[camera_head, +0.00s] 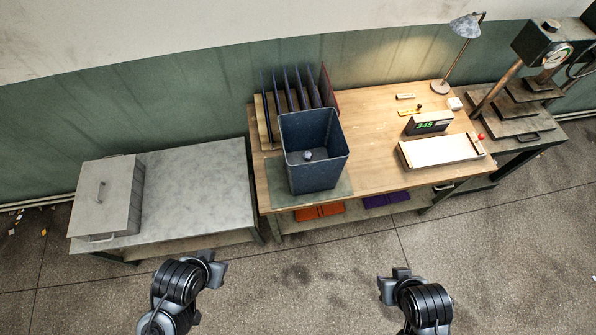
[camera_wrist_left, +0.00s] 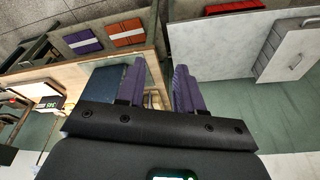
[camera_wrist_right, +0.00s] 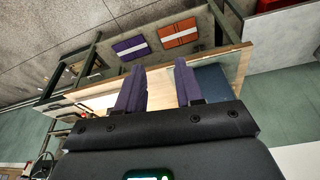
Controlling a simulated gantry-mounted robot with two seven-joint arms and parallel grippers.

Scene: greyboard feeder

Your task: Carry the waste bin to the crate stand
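The waste bin (camera_head: 318,172) is a dark blue, open-topped square bin, upright on a greenish mat (camera_head: 272,190) at the left front of the wooden bench; a small grey lump lies inside. A low grey metal-topped table (camera_head: 195,185), possibly the crate stand, stands left of the bench. My left gripper (camera_head: 216,270) is open and empty, in front of and below the grey table's right part. My right gripper (camera_head: 396,274) is open and empty, in front of the bench. Both are apart from the bin. It shows partly behind the fingers in the right wrist view (camera_wrist_right: 213,84).
A grey lidded box (camera_head: 107,197) occupies the grey table's left end; its right part is clear. Upright dark dividers (camera_head: 290,90) stand behind the bin. A clock (camera_head: 430,123), a white tray (camera_head: 440,151) and a lamp (camera_head: 464,27) stand to the right.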

